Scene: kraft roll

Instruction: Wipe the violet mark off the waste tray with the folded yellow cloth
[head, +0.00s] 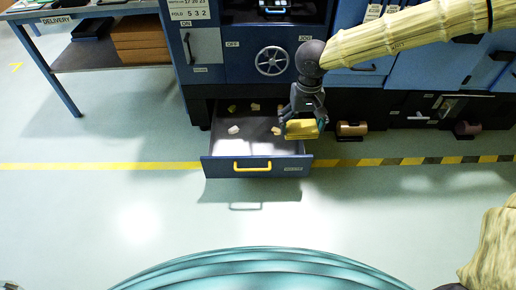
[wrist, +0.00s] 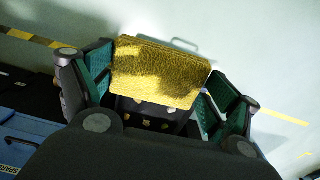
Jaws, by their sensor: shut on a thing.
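The folded yellow cloth (head: 301,129) is between the fingers of my gripper (head: 303,116), which is shut on it. In the wrist view the cloth (wrist: 160,72) fills the space between the green-padded fingers of my gripper (wrist: 155,90). I cannot tell whether the cloth touches the tray floor. No violet mark can be made out; part of the tray floor is hidden by the cloth and gripper.
Several small pale scraps (head: 233,130) lie in the tray. A blue cabinet with a handwheel (head: 272,61) stands behind it, and a delivery table (head: 91,40) is at the upper left. Kraft-coloured rolls (head: 351,129) sit low at the right. The floor in front is clear.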

